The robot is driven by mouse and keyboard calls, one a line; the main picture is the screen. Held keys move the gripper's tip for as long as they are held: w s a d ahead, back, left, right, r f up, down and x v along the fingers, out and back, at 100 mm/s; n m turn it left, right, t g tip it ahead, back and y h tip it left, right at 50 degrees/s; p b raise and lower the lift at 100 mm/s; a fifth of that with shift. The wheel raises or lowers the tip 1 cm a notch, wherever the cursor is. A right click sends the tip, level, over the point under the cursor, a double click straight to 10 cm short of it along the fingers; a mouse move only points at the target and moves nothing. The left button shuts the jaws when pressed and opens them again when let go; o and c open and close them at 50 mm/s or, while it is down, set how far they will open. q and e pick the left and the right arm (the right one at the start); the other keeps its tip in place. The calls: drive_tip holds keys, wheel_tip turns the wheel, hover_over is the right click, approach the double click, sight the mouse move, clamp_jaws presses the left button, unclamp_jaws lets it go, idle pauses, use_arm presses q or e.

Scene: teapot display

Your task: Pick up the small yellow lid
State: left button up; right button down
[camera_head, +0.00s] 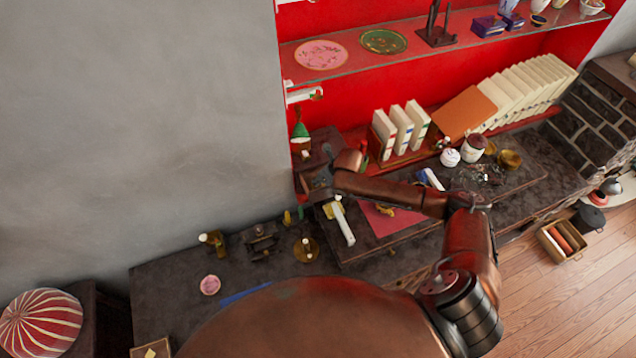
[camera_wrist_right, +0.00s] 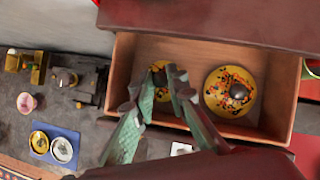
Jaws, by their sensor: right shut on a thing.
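The small yellow lid (camera_wrist_right: 160,66) is in the open wooden drawer (camera_wrist_right: 245,130), near its left side in the right wrist view. My right gripper (camera_wrist_right: 162,76) reaches down into the drawer with its fingertips shut on this lid, covering part of it. A larger yellow lid (camera_wrist_right: 216,103) with orange spots and a dark knob lies to the right in the same drawer. In the head view my right arm stretches left to the small cabinet by the wall, and its own links hide the lids. My left gripper is not in view.
The drawer walls stand close around my right gripper. A blue tray (camera_wrist_right: 65,135) with small round dishes and a pink cup (camera_wrist_right: 27,102) are on the dark table. White books (camera_head: 402,128) and a red mat (camera_head: 395,220) are right of the cabinet in the head view.

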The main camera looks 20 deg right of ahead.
drive_tip(key=shift+r, duration=0.1)
drive_tip(key=shift+r, duration=0.55)
wheel_tip(320, 180, up, 17)
drive_tip(key=b, duration=0.2)
drive_tip(key=shift+f+b, duration=0.2)
drive_tip(key=shift+b, duration=0.1)
